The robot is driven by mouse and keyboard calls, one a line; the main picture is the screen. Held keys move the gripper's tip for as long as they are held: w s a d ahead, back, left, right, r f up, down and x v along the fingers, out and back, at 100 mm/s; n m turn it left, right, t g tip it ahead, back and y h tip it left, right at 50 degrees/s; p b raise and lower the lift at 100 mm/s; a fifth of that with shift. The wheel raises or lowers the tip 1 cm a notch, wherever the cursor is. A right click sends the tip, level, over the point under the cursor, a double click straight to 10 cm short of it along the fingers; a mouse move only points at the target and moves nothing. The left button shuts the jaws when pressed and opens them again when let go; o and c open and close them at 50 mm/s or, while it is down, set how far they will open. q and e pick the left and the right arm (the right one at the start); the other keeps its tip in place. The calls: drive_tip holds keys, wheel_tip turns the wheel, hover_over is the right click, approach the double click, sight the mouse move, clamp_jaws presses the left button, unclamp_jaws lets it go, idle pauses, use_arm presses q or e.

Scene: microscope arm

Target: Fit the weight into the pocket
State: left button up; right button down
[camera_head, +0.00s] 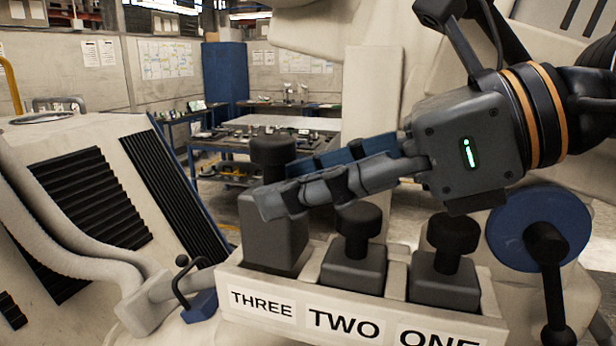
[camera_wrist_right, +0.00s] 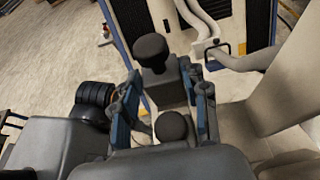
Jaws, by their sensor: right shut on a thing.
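A rack with pockets labelled THREE, TWO and ONE (camera_head: 302,309) stands at the lower middle of the head view. The largest dark grey weight (camera_head: 270,238), a block with a black knob, is upright at pocket THREE. Its lower end meets the rack's rim; I cannot tell how deep it sits. My right gripper (camera_head: 285,195) reaches in from the right and is shut on this weight, below its knob. In the wrist view the weight (camera_wrist_right: 160,88) is between the fingers. The middle weight (camera_head: 354,268) sits in pocket TWO and the small weight (camera_head: 442,281) in pocket ONE. My left gripper is out of view.
A blue wheel with a black handle (camera_head: 540,228) is right of the rack. A pale machine housing with black louvres (camera_head: 95,210) and a thick hose (camera_head: 75,240) are at left. A cluttered workbench (camera_head: 262,146) stands far behind.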

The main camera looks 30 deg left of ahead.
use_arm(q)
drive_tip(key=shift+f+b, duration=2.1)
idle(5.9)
